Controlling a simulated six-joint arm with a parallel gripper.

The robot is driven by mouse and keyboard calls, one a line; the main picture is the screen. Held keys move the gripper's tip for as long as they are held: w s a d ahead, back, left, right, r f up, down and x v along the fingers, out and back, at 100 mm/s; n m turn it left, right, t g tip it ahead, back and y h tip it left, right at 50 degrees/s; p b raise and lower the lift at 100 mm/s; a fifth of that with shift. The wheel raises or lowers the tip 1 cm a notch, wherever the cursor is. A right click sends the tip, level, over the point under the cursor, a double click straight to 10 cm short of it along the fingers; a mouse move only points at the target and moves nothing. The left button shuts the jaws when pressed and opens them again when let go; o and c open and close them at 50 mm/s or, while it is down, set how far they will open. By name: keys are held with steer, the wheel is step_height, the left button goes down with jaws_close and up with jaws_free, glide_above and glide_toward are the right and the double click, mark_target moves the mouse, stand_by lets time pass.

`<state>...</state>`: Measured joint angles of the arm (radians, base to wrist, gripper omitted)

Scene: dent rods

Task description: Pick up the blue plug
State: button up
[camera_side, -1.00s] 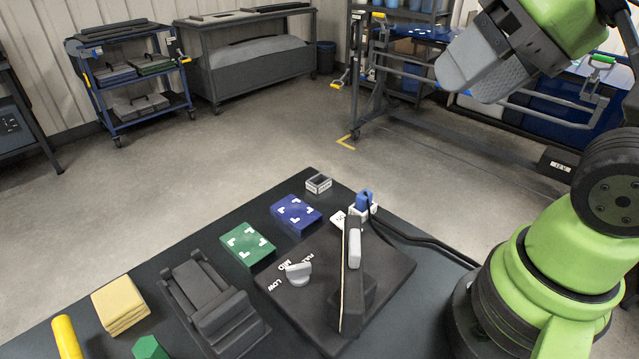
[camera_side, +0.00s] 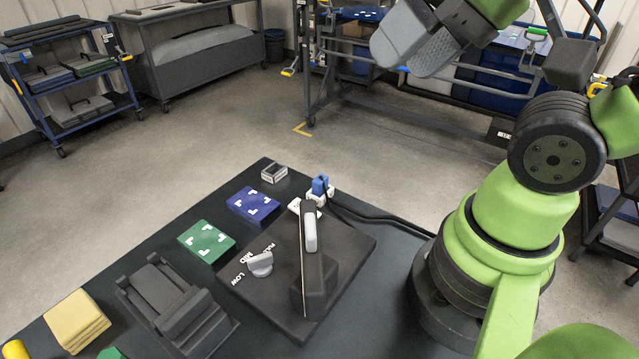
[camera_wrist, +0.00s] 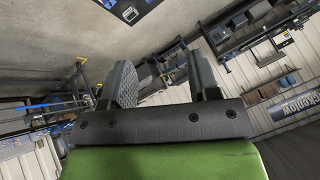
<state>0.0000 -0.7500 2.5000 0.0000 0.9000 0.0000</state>
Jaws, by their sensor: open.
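The blue plug (camera_side: 320,186) is small and stands upright in a white socket block (camera_side: 317,198) at the back right edge of the dark table. A black cable runs from there to the right. My gripper (camera_side: 405,48) is high above and to the right of the plug in the side view, well apart from it. In the wrist view my gripper (camera_wrist: 160,65) is open, with a clear gap between its two fingers and nothing in it. The plug cannot be made out in the wrist view.
A tall dark upright part (camera_side: 314,262) stands close in front of the plug on a dark panel with a grey knob (camera_side: 260,264). Blue (camera_side: 252,204) and green (camera_side: 206,240) blocks and a small open box (camera_side: 274,173) lie to the left.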

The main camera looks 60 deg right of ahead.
steer(key=shift+o, duration=0.8)
steer(key=shift+w, duration=0.1)
steer(key=n+g+h, duration=0.2)
steer(key=n+g, duration=0.1)
steer(key=g, duration=0.3)
glide_above(316, 178)
step_height(316, 178, down, 15)
steer(key=shift+n+g, duration=0.5)
steer(key=shift+g, duration=0.1)
steer(key=f, duration=0.7)
steer(key=shift+w+d+f, duration=0.3)
steer(key=shift+d+f, duration=0.1)
steer(key=shift+s+a+f, duration=0.1)
steer(key=shift+f, duration=1.45)
steer(key=shift+s+a+f, duration=0.1)
steer(key=shift+f, duration=1.45)
steer(key=c, duration=1)
